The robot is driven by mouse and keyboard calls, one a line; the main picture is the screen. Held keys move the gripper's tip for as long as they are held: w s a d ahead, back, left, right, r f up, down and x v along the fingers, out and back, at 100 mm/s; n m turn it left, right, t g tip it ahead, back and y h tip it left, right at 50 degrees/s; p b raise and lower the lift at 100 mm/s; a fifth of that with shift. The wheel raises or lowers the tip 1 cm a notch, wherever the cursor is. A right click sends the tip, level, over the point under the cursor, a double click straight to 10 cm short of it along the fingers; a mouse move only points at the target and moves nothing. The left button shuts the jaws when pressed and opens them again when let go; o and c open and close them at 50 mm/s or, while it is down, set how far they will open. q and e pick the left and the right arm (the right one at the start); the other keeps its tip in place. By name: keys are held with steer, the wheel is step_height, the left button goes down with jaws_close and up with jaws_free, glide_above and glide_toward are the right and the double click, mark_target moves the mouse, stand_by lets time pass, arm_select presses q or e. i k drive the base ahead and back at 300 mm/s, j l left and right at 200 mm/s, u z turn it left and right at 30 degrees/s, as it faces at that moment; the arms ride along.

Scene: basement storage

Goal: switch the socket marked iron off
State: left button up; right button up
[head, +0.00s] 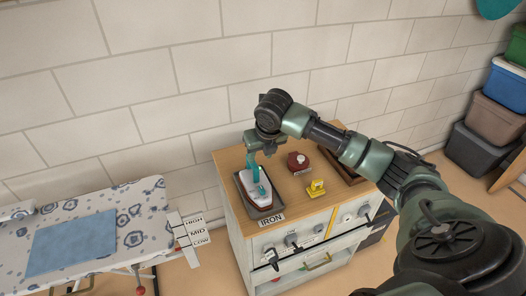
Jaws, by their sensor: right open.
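A label reading IRON (271,220) is on the front edge of the wooden cabinet (232,163). Below it, the pale front panel carries a row of dark switches or knobs, with one (271,257) at the left and another (291,241) beside it. Which one is the iron's socket, and whether it is on, I cannot tell. A white and dark red iron (256,194) lies in a grey tray on top. My right gripper (258,158) is open and points down above the iron's rear end; I cannot tell if it touches. My left gripper is not in view.
A dark red object (297,162) and a yellow object (316,188) stand on the cabinet right of the tray. An ironing board (130,212) with a blue cloth and a HIGH/MID/LOW sign is at left. Stacked bins (495,115) stand at right. A brick wall closes the back.

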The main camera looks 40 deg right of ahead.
mark_target(298, 249)
steer(key=z, duration=1.55)
